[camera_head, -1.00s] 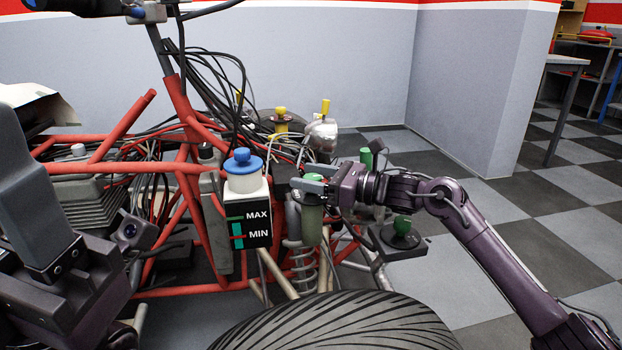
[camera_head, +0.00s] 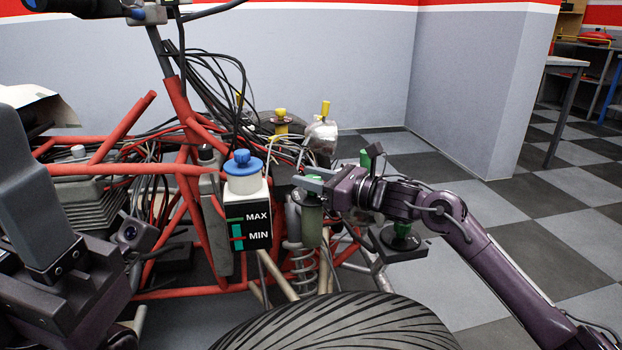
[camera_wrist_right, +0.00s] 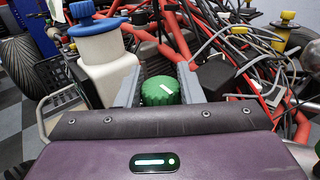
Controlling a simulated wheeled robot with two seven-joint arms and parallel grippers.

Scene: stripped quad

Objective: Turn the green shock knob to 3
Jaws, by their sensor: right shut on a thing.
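The green shock knob (camera_wrist_right: 160,91) is a ribbed round cap with a short white mark on top. It sits between the two grey fingers of my right gripper in the right wrist view, which are shut on it. In the head view my right gripper (camera_head: 312,179) comes in from the right at the top of the dark green shock cylinder (camera_head: 312,226). There the fingers hide most of the knob. No number scale is readable around it.
A white reservoir (camera_head: 246,205) with a blue cap and MAX/MIN marks stands close left of the right gripper. Red frame tubes, loose cables and a tyre (camera_head: 335,325) surround the spot. Open floor lies right.

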